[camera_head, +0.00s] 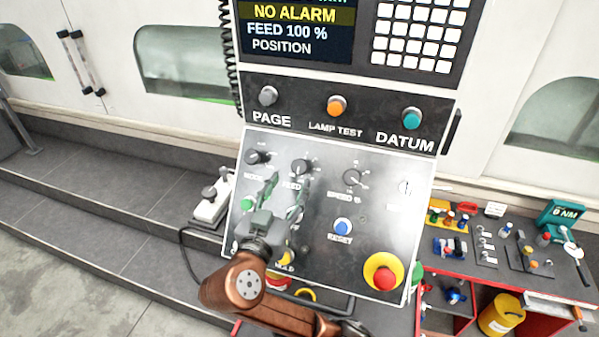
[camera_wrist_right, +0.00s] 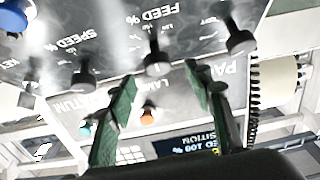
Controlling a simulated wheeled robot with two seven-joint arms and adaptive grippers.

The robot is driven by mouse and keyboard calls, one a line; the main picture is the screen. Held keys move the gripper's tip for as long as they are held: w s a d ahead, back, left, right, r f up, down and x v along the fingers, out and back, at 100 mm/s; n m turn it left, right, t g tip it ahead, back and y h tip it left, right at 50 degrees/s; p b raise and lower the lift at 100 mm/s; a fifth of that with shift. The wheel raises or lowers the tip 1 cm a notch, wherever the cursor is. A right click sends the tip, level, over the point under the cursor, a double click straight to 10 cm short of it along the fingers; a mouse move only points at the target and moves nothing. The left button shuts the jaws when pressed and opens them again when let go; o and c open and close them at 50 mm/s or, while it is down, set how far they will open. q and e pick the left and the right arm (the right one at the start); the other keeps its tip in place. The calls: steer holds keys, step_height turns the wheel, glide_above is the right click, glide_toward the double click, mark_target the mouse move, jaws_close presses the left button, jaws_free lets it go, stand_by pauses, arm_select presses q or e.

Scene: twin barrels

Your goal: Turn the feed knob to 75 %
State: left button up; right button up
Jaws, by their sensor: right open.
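The black feed knob (camera_head: 300,167) is on the sloped grey panel, between the mode knob and the speed knob. The display (camera_head: 295,30) reads FEED 100 %. My right gripper (camera_head: 286,193) is open, its green fingers reaching up the panel just below the feed knob. In the right wrist view, which is upside down, the feed knob (camera_wrist_right: 157,62) shows in the gap between the fingers of the right gripper (camera_wrist_right: 160,88). Neither finger visibly touches it, and the remaining distance is hard to tell. My left gripper is not in view.
The mode knob (camera_head: 258,156) and speed knob (camera_head: 352,177) flank the feed knob closely. Below are a blue reset button (camera_head: 343,227) and a red emergency button (camera_head: 383,272). My right arm hides part of the lower-left panel. A red tool bench stands at the right.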

mark_target(298, 172)
steer(key=shift+w+d, duration=0.15)
steer(key=shift+d, duration=0.1)
steer(key=x, duration=0.3)
steer(key=shift+p, duration=0.4)
steer(key=x, duration=0.3)
steer(key=shift+w+d+p, duration=0.2)
steer(key=shift+w+p, duration=0.1)
steer(key=shift+w, duration=0.05)
steer(key=shift+w+f, duration=0.1)
steer(key=shift+w, duration=0.15)
steer(key=shift+c, duration=0.2)
steer(key=c, duration=1.1)
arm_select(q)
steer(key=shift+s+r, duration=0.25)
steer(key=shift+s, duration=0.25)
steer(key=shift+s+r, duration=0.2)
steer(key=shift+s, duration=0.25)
